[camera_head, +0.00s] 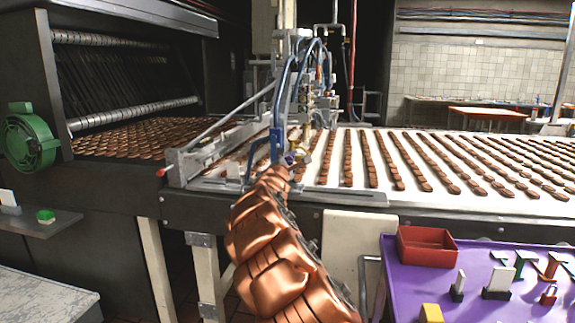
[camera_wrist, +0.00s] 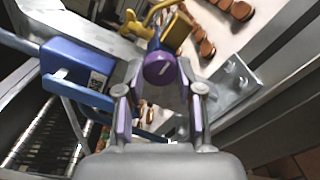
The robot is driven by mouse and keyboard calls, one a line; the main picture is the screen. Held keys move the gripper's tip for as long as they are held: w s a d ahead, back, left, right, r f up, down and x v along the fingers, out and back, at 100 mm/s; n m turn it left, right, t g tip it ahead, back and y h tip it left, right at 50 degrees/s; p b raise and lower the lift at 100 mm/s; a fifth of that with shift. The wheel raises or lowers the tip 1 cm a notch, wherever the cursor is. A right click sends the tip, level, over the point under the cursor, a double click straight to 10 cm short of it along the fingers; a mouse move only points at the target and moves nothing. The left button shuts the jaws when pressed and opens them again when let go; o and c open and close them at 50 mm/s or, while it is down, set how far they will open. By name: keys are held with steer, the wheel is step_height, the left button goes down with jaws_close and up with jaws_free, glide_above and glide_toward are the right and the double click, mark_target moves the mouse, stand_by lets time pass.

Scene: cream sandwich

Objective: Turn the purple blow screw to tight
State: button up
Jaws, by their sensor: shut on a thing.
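The purple blow screw (camera_wrist: 160,68) is a round purple knob with a pale line across its face. In the wrist view it sits between the tips of my gripper (camera_wrist: 160,92), which is shut on it. The line on the knob is tilted from upright. In the head view my gripper (camera_head: 288,162) is at the end of my copper-coloured arm, at the near edge of the conveyor machine. The purple screw is small there and mostly hidden by the gripper.
A blue block (camera_wrist: 78,72) with a printed label and a yellow lever (camera_wrist: 150,20) are close to the gripper. Rows of biscuits lie on the white conveyor (camera_head: 400,165). A purple table (camera_head: 410,285) with a red bin (camera_head: 426,247) stands at the lower right.

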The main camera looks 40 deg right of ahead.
steer(key=o, duration=0.9)
steer(key=shift+c, duration=0.2)
steer(key=shift+a, duration=0.1)
steer(key=shift+s+a+r, duration=0.15)
steer(key=shift+s+a, duration=0.05)
steer(key=shift+a, duration=0.2)
steer(key=shift+v, duration=0.9)
steer(key=v, duration=0.9)
